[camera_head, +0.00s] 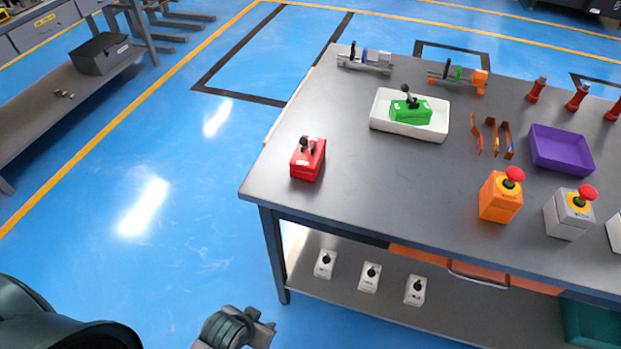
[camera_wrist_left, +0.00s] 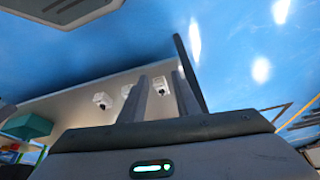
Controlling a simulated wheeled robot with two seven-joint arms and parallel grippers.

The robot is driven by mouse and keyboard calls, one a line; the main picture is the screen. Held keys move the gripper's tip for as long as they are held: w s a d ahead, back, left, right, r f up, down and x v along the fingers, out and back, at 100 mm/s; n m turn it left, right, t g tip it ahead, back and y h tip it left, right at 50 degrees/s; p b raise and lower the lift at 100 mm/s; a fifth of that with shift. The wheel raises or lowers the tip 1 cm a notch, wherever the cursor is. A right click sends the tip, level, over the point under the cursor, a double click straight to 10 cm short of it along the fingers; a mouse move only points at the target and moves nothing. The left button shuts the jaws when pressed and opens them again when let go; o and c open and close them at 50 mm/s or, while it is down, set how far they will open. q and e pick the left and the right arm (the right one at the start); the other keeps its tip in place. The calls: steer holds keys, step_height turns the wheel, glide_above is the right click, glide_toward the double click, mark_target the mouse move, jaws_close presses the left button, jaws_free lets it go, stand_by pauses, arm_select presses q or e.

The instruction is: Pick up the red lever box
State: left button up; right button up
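The red lever box (camera_head: 308,158) stands upright near the left front corner of the grey table (camera_head: 370,210), with a black lever on top. My left gripper (camera_head: 262,322) is low at the bottom of the head view, in front of and below the table, well apart from the red box. In the left wrist view its two fingers (camera_wrist_left: 164,98) stand apart with nothing between them. The red box does not show in the left wrist view. My right gripper is not in view.
An orange button box (camera_head: 501,196), a grey button box (camera_head: 570,212) and a purple tray (camera_head: 561,150) stand to the right. White switch boxes (camera_head: 369,277) stand on the lower shelf. The floor left of the table is clear.

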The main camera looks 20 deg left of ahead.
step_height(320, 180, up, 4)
steer(key=p, duration=0.2)
arm_select(q)
step_height(320, 180, up, 14)
steer(key=w+t, duration=0.2)
steer(key=w, duration=0.1)
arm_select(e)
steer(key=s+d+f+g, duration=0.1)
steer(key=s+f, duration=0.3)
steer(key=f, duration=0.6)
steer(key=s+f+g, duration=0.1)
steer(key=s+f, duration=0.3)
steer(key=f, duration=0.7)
arm_select(q)
steer(key=w+r+m+t+h, duration=0.1)
steer(key=w+r+t+h, duration=0.1)
steer(key=w+r+t, duration=0.9)
steer(key=w+r+p, duration=0.1)
steer(key=w+r, duration=0.2)
steer(key=r, duration=0.4)
steer(key=shift+a, duration=0.35)
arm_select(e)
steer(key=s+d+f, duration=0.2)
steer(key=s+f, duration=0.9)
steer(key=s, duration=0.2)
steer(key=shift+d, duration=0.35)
